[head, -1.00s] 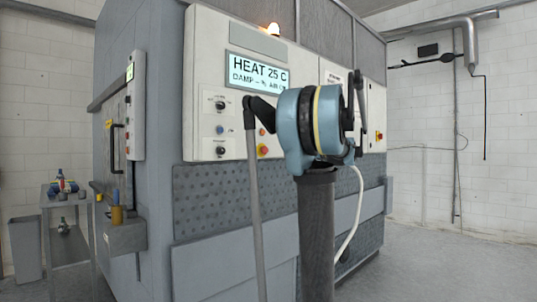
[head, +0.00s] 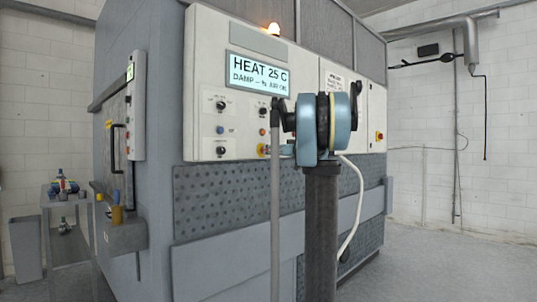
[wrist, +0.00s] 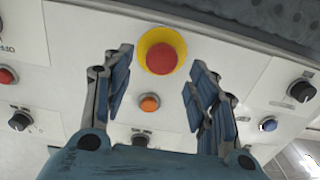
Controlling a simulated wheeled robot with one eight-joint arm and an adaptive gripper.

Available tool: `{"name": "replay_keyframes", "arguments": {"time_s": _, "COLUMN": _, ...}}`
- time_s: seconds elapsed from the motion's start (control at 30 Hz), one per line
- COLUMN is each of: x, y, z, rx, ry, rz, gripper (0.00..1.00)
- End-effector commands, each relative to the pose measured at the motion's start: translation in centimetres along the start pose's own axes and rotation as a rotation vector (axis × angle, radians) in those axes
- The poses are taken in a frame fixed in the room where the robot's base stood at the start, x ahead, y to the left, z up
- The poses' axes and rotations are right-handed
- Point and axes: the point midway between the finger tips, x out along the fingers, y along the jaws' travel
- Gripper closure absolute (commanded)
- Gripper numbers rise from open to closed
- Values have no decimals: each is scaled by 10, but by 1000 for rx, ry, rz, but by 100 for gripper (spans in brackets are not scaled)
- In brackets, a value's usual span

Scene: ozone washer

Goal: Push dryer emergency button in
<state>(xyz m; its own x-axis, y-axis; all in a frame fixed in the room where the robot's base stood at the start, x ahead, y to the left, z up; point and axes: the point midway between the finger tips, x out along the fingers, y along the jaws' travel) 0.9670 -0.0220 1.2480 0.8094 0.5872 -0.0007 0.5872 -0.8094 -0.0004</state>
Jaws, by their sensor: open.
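The emergency button is a red mushroom head on a yellow ring (wrist: 162,52), on the white control panel at the top middle of the wrist view. My gripper (wrist: 160,65) is open and empty, with its blue-padded fingers spread to the left and right of the button. The wrist view does not clearly show any contact with it. In the head view, only part of the button (head: 261,149) shows, low on the panel, beside my arm. My arm hides most of the gripper there.
An orange button (wrist: 149,103), black knobs (wrist: 300,91) and a blue button (wrist: 268,124) surround it on the panel. The lit display (head: 258,74) reads HEAT 25 C. Another red button on yellow (head: 379,135) sits farther right. The floor at right is clear.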

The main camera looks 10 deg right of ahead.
Motion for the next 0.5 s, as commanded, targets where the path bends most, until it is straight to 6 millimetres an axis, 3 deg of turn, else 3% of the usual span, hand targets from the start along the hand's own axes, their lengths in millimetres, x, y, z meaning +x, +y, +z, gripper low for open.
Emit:
{"name": "replay_keyframes", "arguments": {"time_s": 0.2, "x": 26, "y": 0, "z": 0, "rx": 0, "ry": 0, "rz": -1, "gripper": 47}}
{"name": "replay_keyframes", "arguments": {"time_s": 0.5, "x": 34, "y": 0, "z": 0, "rx": 0, "ry": 0, "rz": 0, "gripper": 47}}
